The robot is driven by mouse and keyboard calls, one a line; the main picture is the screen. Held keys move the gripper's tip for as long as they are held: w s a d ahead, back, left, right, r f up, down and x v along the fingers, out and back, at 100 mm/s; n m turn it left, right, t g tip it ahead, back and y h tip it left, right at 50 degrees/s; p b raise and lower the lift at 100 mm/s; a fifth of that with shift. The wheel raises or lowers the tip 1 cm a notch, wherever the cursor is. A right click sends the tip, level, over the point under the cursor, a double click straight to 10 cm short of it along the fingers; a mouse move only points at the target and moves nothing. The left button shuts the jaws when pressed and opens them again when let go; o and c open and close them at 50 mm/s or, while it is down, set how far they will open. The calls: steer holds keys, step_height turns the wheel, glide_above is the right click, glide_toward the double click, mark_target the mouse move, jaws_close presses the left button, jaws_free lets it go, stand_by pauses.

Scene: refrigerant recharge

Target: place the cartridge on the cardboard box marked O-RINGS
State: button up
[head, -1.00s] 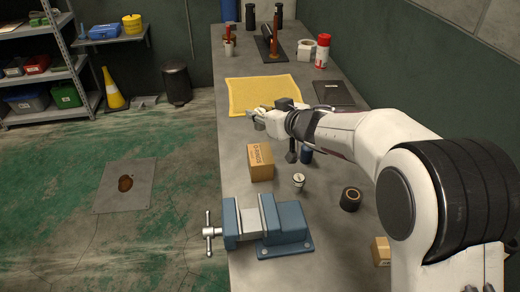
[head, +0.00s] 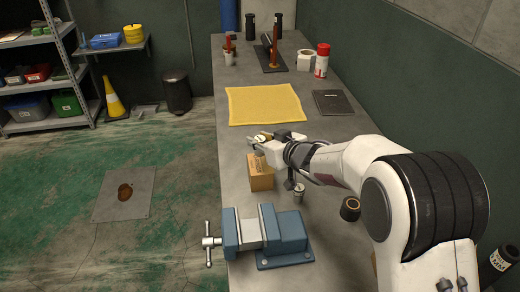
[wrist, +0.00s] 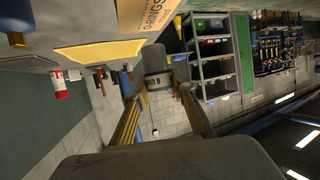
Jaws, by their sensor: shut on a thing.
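The cardboard box marked O-RINGS (head: 262,180) stands on the grey bench, behind the vise in the head view. Its printed face also shows upside down at the top edge of the wrist view (wrist: 150,16). My gripper (head: 259,141) is above the far top part of the box, and it partly covers the box. In the wrist view its two fingers are shut on a grey cylinder marked 19, the cartridge (wrist: 158,82). In the head view the cartridge is mostly hidden by the fingers. I cannot tell whether it touches the box.
A blue vise (head: 265,232) stands at the near bench edge. A small metal can (head: 299,192) and a dark ring-shaped roll (head: 350,209) are right of the box. A yellow cloth (head: 264,104) lies beyond the gripper, with a dark notebook (head: 334,102) beside it.

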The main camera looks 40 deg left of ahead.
mark_target(261, 155)
steer(key=shift+f, duration=1.8)
steer(key=shift+f, duration=0.15)
steer(key=o, duration=1.2)
steer(key=shift+c, duration=0.2)
steer(key=shift+s+d+r, duration=0.1)
steer(key=shift+d+r, duration=0.25)
steer(key=shift+d, duration=0.05)
steer(key=v, duration=1.1)
